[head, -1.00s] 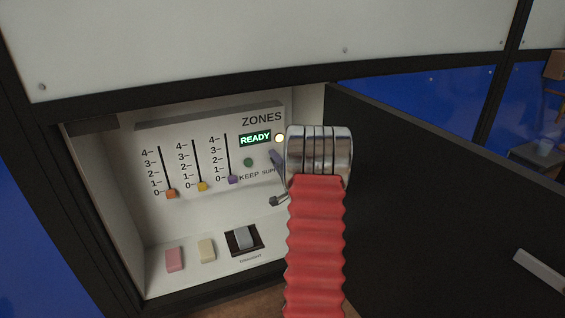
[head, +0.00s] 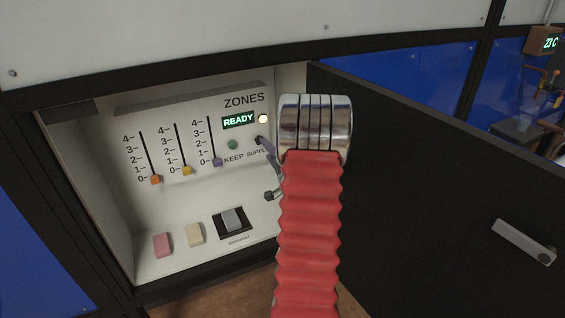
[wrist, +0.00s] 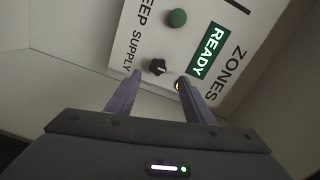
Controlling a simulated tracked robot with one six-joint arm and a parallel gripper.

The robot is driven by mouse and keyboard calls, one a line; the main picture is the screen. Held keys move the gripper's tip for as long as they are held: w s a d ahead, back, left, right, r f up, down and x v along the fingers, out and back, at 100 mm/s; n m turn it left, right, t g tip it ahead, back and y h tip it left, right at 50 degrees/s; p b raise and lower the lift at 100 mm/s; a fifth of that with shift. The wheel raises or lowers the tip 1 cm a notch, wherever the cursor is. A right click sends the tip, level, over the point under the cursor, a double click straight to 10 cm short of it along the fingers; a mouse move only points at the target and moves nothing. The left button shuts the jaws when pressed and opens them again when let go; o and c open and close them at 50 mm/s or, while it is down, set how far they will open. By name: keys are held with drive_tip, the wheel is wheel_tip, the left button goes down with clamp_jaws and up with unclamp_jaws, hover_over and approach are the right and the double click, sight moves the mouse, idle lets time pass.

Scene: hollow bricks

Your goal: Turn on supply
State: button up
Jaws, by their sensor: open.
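The white control panel (head: 190,115) sits in an open cabinet. Its "SUPPLY" label (head: 257,153) is partly covered by my gripper (head: 265,165) in the head view. In the wrist view a small black knob (wrist: 157,67) stands beside the word SUPPLY (wrist: 133,52). My gripper (wrist: 160,77) is open and empty, with its two purple fingers on either side of the knob. I cannot tell whether a finger touches it. The green READY display (head: 238,121) is lit, and a pale lamp (head: 263,119) beside it glows.
Three sliders, orange (head: 155,180), yellow (head: 187,171) and purple (head: 217,162), stand at 0. Below are a pink block (head: 162,245), a cream block (head: 194,235) and a rocker switch (head: 231,220). The black door (head: 420,200) hangs open at right.

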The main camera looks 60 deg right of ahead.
drive_tip(key=v, duration=0.7)
drive_tip(key=shift+w, duration=0.1)
idle(0.4)
drive_tip(key=w+a+r+n+g+y, duration=0.25)
drive_tip(key=w+a+r+n, duration=0.3)
drive_tip(key=w+a, duration=0.35)
drive_tip(key=a+r+n+g, duration=0.1)
drive_tip(key=a+r+n, duration=0.1)
drive_tip(key=a, duration=0.5)
drive_tip(key=a+r+n+g, duration=0.2)
drive_tip(key=a+n, duration=0.1)
drive_tip(key=a, duration=0.4)
drive_tip(key=s+a+n+g+y, duration=0.1)
drive_tip(key=s+a+n+y, duration=0.1)
drive_tip(key=s+a, duration=0.4)
drive_tip(key=s+a+n+g+y, duration=0.2)
drive_tip(key=s+a+n, duration=0.3)
drive_tip(key=a, duration=0.8)
drive_tip(key=s+a+n+g+y, duration=0.1)
drive_tip(key=s+a+n+y, duration=0.1)
drive_tip(key=s+a, duration=0.5)
drive_tip(key=a+n, duration=0.1)
drive_tip(key=a, duration=0.1)
drive_tip(key=shift+s+a+n, duration=0.35)
drive_tip(key=shift+s, duration=0.05)
